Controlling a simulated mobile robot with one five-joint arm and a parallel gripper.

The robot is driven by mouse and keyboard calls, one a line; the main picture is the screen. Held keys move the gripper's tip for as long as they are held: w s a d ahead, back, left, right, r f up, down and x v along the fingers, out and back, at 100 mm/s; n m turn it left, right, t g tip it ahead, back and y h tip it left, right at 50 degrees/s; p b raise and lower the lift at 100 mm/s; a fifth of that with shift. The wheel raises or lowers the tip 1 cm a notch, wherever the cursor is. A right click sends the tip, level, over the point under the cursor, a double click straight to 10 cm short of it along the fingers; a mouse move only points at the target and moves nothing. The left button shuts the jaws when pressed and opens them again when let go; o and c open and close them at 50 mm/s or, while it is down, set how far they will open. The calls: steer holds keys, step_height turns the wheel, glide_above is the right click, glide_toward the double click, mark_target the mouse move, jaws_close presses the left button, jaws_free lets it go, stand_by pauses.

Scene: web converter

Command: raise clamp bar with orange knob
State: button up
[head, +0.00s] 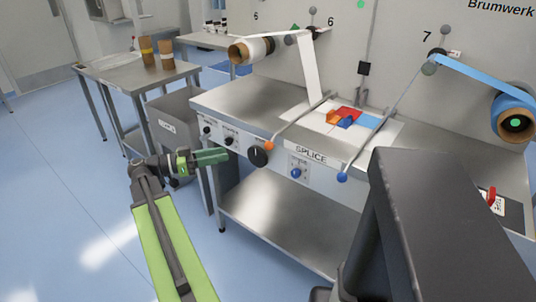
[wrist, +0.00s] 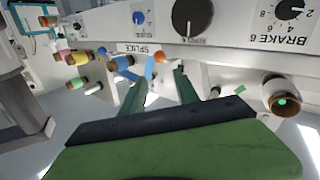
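The orange knob (head: 269,146) is at the front end of a thin grey clamp bar (head: 300,120). The bar lies low across the left side of the splice table, and its knob sticks out past the front edge. The orange knob also shows in the wrist view (wrist: 159,57), small and beyond my fingertips. My gripper (head: 226,155) is left of the knob, in front of the machine, apart from it. In the wrist view its two green fingers (wrist: 162,72) stand apart with nothing held between them.
A black dial (head: 258,155) is on the front panel between my gripper and the orange knob. A second bar with a blue knob (head: 342,177) is to the right. White web (head: 311,70) hangs to the table. Left floor (head: 60,170) is clear.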

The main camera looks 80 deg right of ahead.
mark_target(268, 144)
steer(key=x, duration=1.6)
steer(key=shift+s+d, duration=0.15)
steer(key=shift+s, duration=0.15)
jaws_close()
stand_by(0.4)
